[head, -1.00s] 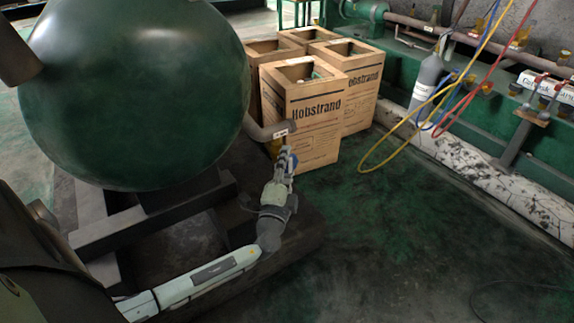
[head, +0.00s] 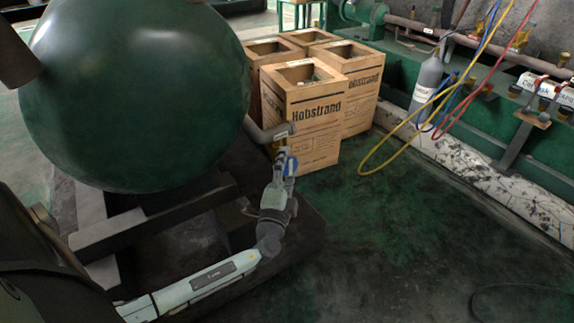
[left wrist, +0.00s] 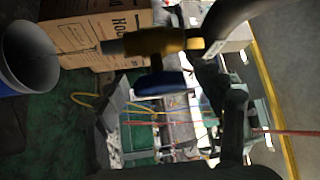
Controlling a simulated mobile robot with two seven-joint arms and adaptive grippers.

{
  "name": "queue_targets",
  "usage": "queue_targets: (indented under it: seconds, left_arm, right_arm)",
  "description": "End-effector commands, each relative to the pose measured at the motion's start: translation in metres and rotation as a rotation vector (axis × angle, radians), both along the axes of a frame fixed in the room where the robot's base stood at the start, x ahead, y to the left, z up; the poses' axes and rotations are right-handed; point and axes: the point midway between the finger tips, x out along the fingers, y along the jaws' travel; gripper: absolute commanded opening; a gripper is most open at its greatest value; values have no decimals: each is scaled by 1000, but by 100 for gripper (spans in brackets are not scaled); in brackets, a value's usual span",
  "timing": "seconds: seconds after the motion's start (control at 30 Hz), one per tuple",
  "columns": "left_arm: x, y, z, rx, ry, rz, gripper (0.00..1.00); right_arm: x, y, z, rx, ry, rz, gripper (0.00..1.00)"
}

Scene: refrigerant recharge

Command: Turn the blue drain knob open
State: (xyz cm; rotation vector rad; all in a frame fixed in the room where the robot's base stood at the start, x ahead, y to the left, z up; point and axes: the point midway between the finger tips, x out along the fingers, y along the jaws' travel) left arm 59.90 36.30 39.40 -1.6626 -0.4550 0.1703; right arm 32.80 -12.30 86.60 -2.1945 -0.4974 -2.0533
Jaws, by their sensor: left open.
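The blue drain knob (left wrist: 160,83) sits on a brass valve (left wrist: 150,42) at the end of a dark pipe in the left wrist view. In the head view, a bit of blue, likely the knob (head: 291,166), shows beside my left gripper (head: 284,158), below the tagged pipe end (head: 283,133) of the green tank (head: 135,90). My left gripper (left wrist: 172,99) is open, with a finger on either side of the knob in the wrist picture. I cannot tell whether either finger touches it. My right gripper is not in view.
Several wooden crates (head: 318,112) stand just behind the pipe. A bucket (left wrist: 30,55) shows at left in the wrist view. A grey cylinder (head: 428,80) and yellow hose (head: 392,150) are at the right. The dark floor in front is mostly clear.

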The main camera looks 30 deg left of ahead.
Motion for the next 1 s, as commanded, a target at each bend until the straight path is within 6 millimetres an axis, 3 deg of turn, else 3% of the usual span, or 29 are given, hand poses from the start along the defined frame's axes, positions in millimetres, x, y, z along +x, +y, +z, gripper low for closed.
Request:
queue_targets:
  seconds: [0.4, 1.0]
  left_arm:
    - [-58, -25, -11, -1, 3, -1, 70]
    - [-63, -27, -11, 0, 1, 0, 70]
  right_arm:
    - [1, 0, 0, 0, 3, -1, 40]
    - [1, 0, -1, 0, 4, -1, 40]
